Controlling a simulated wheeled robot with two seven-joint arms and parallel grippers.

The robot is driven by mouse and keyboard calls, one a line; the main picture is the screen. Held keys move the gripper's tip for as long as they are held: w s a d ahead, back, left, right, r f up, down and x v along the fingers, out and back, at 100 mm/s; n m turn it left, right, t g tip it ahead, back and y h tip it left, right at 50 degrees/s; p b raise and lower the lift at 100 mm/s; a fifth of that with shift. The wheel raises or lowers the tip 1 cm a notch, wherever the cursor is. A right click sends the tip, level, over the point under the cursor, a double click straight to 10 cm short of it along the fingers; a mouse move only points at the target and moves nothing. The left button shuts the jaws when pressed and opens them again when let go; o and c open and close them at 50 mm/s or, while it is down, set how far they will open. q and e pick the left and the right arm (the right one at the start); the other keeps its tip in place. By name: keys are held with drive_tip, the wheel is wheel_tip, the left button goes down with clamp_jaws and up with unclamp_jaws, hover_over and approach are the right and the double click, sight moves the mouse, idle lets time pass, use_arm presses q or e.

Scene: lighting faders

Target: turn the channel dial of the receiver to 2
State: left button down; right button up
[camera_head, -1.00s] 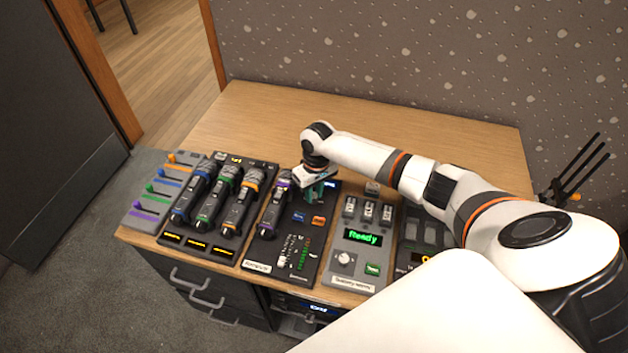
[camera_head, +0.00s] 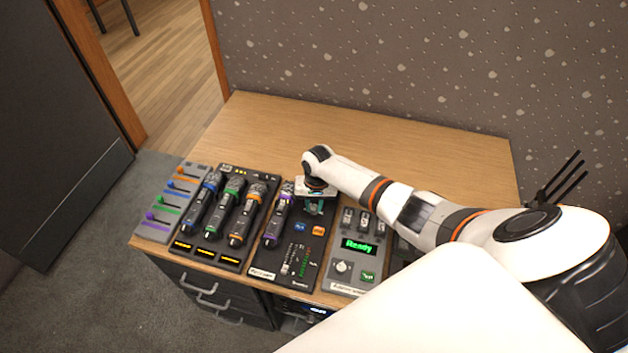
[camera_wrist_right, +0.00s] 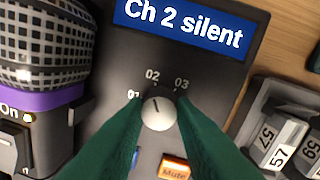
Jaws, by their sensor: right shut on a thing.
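The receiver (camera_head: 312,272) is a black panel on the desk. A microphone with a purple band (camera_head: 281,204) lies on its left side. My right gripper (camera_head: 316,209) points down over its upper part. In the right wrist view its green fingers are closed on both sides of the small pale round channel dial (camera_wrist_right: 159,112). The marks 01, 02 and 03 stand around the dial. Its dark pointer line leans up and slightly left, roughly towards 02. The blue display (camera_wrist_right: 185,22) above reads "Ch 2 silent". The gripper hides the dial in the head view. My left gripper is not in view.
Three more microphones lie in a charger (camera_head: 225,218) on the left, beside a grey fader panel (camera_head: 158,215). A grey unit with a green "Ready" screen (camera_head: 359,246) stands to the right. The desk behind (camera_head: 400,125) is clear.

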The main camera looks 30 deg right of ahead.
sight(316, 207)
idle(0.4)
drive_tip(key=o, duration=1)
wheel_tip(316, 207, up, 12)
drive_tip(key=shift+s+d+b, duration=0.15)
drive_tip(key=shift+d+b, duration=0.15)
drive_tip(key=shift+b, duration=0.1)
drive_tip(key=shift+s, duration=0.1)
